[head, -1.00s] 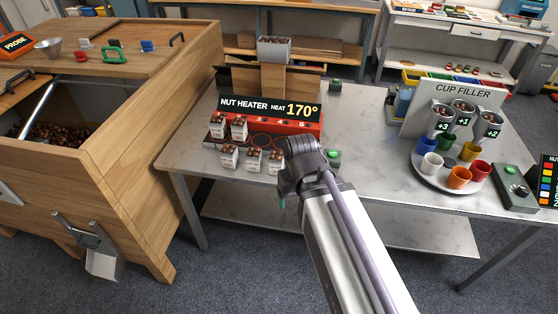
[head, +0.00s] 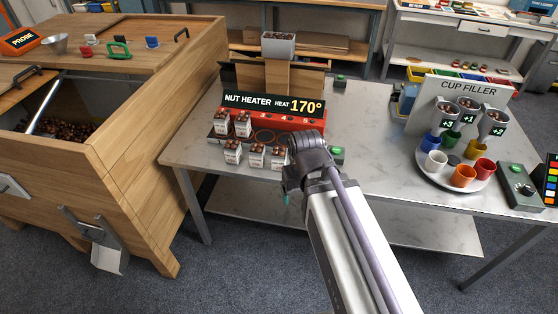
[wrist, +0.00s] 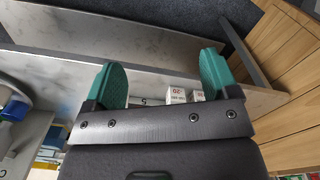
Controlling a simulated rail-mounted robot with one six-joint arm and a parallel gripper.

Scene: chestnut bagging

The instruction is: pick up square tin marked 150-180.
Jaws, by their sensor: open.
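Several white square tins of chestnuts stand on the nut heater in the head view, including a back left tin (head: 222,127), a back right tin (head: 243,129), a front left tin (head: 233,157), a front middle tin (head: 257,160) and a front right tin (head: 279,162). Their markings are too small to read there, so I cannot tell which is 150-180. In the wrist view my gripper (wrist: 163,78) is open and empty, with two teal fingers apart. White tins (wrist: 177,96) show beyond its palm edge, partly hidden; their print is not clearly legible. The arm mostly hides my gripper in the head view.
The nut heater (head: 275,109) reads 170°. A round tray (head: 429,178) of coloured cups stands below the cup filler (head: 466,88) at right. A wooden chestnut bin (head: 130,160) stands left of the table (head: 375,130). Clear tabletop lies between heater and cups.

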